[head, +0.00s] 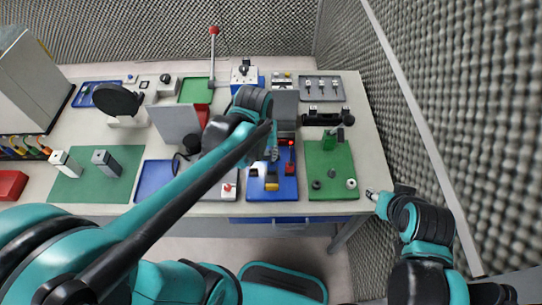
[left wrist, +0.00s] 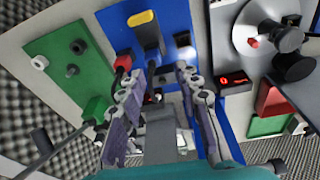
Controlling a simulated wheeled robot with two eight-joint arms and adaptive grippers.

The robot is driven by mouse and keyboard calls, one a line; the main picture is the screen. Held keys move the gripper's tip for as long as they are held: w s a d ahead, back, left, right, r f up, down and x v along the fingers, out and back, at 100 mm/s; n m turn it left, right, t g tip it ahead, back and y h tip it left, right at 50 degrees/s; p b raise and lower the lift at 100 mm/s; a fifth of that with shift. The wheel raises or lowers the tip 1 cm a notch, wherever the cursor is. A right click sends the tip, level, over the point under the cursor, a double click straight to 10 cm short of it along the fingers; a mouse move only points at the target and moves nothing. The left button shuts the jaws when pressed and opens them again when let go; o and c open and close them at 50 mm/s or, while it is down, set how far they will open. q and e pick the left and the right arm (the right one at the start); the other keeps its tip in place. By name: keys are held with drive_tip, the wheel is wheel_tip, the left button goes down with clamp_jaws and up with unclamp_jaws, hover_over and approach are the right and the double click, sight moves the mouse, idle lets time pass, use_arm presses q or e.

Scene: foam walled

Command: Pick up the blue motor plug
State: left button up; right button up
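My left gripper (head: 273,154) hangs over the back part of a blue board (head: 287,190) in the head view. In the left wrist view my left gripper (left wrist: 163,82) has its two fingers spread apart, with the blue board beyond them. A small dark part shows between the fingers, partly hidden. The board carries a yellow-topped black block (left wrist: 146,30) and a red piece (left wrist: 122,63). My right gripper (head: 372,195) is by the table's right front edge, too small to judge.
A green board (head: 330,172) with a green block and small rings lies right of the blue board. A grey panel (head: 285,107) stands behind it. A red-tipped post (head: 213,55) rises at the back. A textured wall (head: 440,100) stands on the right.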

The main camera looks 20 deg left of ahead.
sight(271, 163)
use_arm(q)
drive_tip(key=shift+w+d+f+n+g+p, duration=0.5)
drive_tip(key=shift+w+d+f+g+p, duration=0.15)
drive_tip(key=shift+w+f+g, duration=0.25)
drive_tip(key=f+b, duration=0.1)
drive_tip(key=f, duration=0.1)
drive_tip(key=f+b, duration=0.1)
drive_tip(key=f, duration=0.2)
drive_tip(key=w+f+b, duration=0.1)
drive_tip(key=f, duration=0.2)
drive_tip(key=shift+w+d, duration=0.1)
drive_tip(key=shift+r, duration=0.1)
use_arm(e)
drive_tip(key=shift+s+f, duration=0.2)
drive_tip(key=shift+f, duration=0.05)
use_arm(q)
clamp_jaws()
